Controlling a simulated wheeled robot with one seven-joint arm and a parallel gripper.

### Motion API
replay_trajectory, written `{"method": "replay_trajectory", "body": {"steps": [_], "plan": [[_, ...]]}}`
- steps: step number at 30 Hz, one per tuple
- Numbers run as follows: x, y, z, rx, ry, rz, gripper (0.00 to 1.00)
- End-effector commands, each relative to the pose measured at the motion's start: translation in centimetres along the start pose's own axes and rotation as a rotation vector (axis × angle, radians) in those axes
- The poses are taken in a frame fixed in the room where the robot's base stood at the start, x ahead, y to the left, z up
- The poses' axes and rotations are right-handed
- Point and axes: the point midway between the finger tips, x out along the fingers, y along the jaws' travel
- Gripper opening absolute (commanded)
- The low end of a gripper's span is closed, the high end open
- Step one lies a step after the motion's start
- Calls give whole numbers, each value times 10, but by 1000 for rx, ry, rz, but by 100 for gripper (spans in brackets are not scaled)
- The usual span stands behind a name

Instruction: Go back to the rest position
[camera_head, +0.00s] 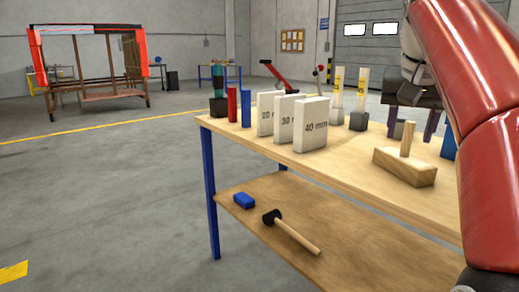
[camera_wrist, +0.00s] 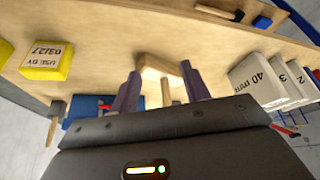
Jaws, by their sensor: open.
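My gripper (camera_head: 410,137) hangs over the workbench (camera_head: 350,165) on the right side of the head view, fingers pointing down. In the wrist view, its two dark purple fingers (camera_wrist: 160,72) are spread apart with nothing held. A wooden block with an upright peg (camera_head: 405,168) stands on the bench close to the gripper. The same block (camera_wrist: 153,66) shows beyond and between the fingers in the wrist view; I cannot tell the exact gap. My red arm covers the right edge of the head view.
White blocks marked 20, 30 and 40 mm (camera_head: 311,125) stand on the bench, with red and blue blocks (camera_head: 232,104) to their left. A yellow-white block (camera_wrist: 47,60) shows in the wrist view. A mallet (camera_head: 291,231) lies on the lower shelf. Floor to the left is clear.

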Motion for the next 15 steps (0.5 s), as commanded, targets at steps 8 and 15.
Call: {"method": "replay_trajectory", "body": {"steps": [8,15], "plan": [[11,-13,30,-68,9,-19,46],[36,-26,80,-161,23,-54,46]]}}
